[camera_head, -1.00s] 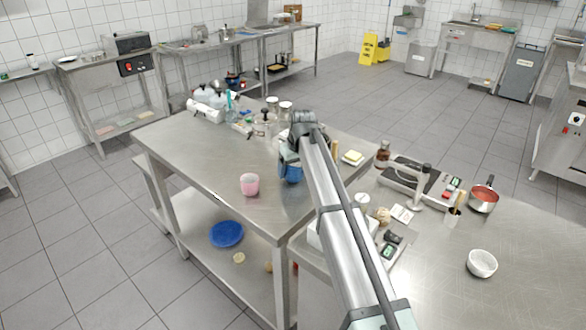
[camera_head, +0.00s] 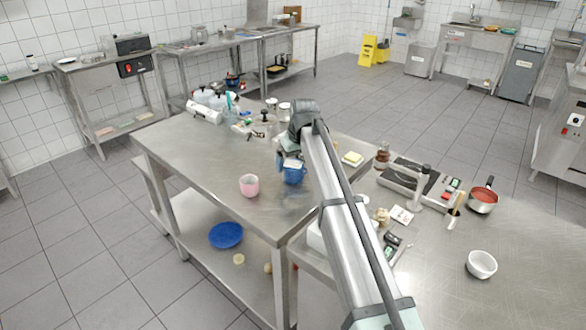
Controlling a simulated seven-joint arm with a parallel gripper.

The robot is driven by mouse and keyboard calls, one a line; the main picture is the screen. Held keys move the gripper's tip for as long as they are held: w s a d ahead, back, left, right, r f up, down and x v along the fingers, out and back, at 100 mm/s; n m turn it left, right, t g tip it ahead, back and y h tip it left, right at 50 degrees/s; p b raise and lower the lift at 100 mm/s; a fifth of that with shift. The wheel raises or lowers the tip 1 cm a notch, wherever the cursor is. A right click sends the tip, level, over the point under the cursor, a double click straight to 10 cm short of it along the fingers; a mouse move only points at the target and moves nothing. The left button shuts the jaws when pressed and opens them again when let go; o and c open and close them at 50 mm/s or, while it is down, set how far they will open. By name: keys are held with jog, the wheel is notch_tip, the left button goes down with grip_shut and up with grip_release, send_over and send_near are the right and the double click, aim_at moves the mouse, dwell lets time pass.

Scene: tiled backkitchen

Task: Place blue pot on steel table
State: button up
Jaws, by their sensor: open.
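The blue pot (camera_head: 294,174) stands on the steel table (camera_head: 199,163), near its right end and partly hidden by my arm. My gripper (camera_head: 284,163) is just above and beside the pot's left side. Its jaws are open, though the fingertips are small and partly hidden behind the arm. I cannot tell whether a finger still touches the pot.
A pink cup (camera_head: 249,186) stands left of the pot. Bottles and jars crowd the table's far end. A blue plate (camera_head: 226,235) lies on the lower shelf. A white bowl (camera_head: 481,264) and red-filled pan (camera_head: 483,199) stand on the right counter. The table's left middle is clear.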

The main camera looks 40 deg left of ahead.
jog(key=v, duration=0.8)
